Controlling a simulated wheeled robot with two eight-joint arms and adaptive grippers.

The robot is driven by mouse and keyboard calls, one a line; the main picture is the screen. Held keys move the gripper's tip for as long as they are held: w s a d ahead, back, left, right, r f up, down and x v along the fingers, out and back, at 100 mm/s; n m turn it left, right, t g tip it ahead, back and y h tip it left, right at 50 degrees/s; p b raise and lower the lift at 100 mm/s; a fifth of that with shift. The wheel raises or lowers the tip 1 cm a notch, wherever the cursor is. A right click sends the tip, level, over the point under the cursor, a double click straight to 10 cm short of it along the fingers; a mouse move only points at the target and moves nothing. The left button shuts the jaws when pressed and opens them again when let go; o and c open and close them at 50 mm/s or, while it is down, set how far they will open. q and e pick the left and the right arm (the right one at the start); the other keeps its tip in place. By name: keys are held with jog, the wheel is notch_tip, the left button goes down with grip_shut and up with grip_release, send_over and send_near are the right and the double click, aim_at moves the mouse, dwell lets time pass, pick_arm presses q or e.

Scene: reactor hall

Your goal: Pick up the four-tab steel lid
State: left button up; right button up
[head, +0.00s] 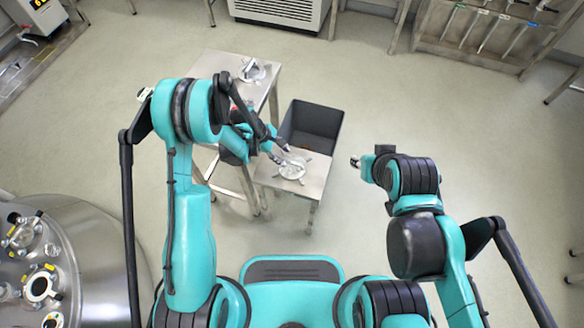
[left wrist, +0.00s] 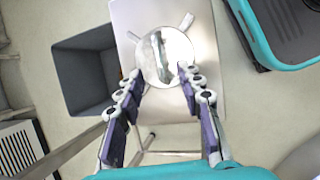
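The four-tab steel lid (head: 292,170) is a shiny round disc lying flat on a small steel table (head: 312,178). In the left wrist view the lid (left wrist: 165,55) shows one tab at its upper right and one at its left; the fingers cover its lower edge. My left gripper (head: 283,153) is above the lid at its far side, and its spread fingers (left wrist: 160,74) are open with nothing between them but the lid's near edge below. I cannot tell whether they touch it. My right gripper (head: 355,162) is off to the right, over the floor, its fingers barely visible.
A dark grey open bin (head: 318,112) stands right behind the small table. A taller steel table (head: 222,66) with a metal part (head: 252,70) on it stands to the left. A steel vessel (head: 75,225) is at the lower left. The floor right of the bin is clear.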

aim_at(291, 162)
pick_arm(q)
jog(key=b+x, duration=0.2)
jog(key=x, duration=0.2)
jog(key=b+x, duration=0.1)
jog(key=x, duration=0.2)
jog(key=shift+w+f+b, duration=0.2)
jog(key=shift+f+b, duration=0.2)
jog(key=shift+r, duration=0.1)
grip_shut()
